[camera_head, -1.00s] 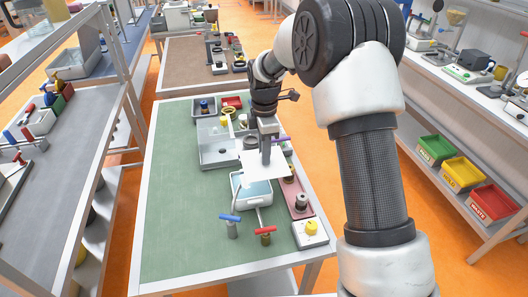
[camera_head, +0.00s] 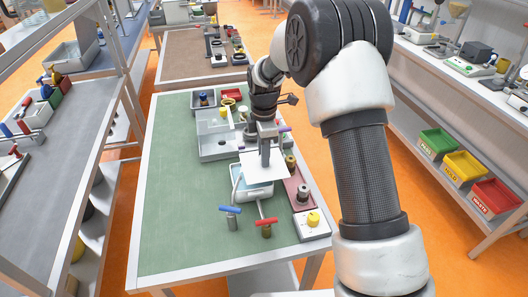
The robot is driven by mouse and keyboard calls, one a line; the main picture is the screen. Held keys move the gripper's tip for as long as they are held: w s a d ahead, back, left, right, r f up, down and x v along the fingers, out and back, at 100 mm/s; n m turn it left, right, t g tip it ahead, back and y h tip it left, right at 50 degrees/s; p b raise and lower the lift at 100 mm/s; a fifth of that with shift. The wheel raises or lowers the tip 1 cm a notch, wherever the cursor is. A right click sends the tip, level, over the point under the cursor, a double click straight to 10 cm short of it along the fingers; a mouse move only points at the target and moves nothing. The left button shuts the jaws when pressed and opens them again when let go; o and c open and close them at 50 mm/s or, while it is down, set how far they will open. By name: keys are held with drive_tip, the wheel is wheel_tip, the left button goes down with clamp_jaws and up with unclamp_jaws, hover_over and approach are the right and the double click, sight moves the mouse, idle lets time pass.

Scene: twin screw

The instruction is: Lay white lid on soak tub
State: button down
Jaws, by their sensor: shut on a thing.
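The white lid (camera_head: 258,174) is a flat square plate. My gripper (camera_head: 265,157) is shut on it from above and holds it roughly level. The soak tub (camera_head: 238,192) is a small white tub with pale blue inside, on the green-topped table. The lid overlaps the far part of the tub in this view and hides much of its opening. The tub's near end shows past the lid's near edge. I cannot tell whether the lid touches the rim or hovers above it.
Blue-handled (camera_head: 230,213) and red-handled (camera_head: 266,226) taps stand just in front of the tub. A pinkish tray (camera_head: 297,190) and a white box with a yellow knob (camera_head: 311,223) are to its right. A grey tray (camera_head: 210,148) lies behind. The green tabletop (camera_head: 180,200) is clear at left.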

sight(251, 167)
drive_tip(key=shift+f+b, duration=0.4)
drive_tip(key=shift+f, duration=0.5)
drive_tip(key=shift+s+a+r, duration=0.1)
drive_tip(key=shift+s+a, duration=0.1)
drive_tip(key=shift+a, duration=0.85)
drive_tip(key=shift+s+a, duration=0.2)
drive_tip(key=shift+a, duration=0.85)
drive_tip(key=shift+f+b, duration=0.35)
drive_tip(key=shift+f, duration=0.2)
drive_tip(key=c, duration=1.5)
unclamp_jaws()
drive_tip(key=shift+o, duration=0.5)
drive_tip(key=o, duration=0.4)
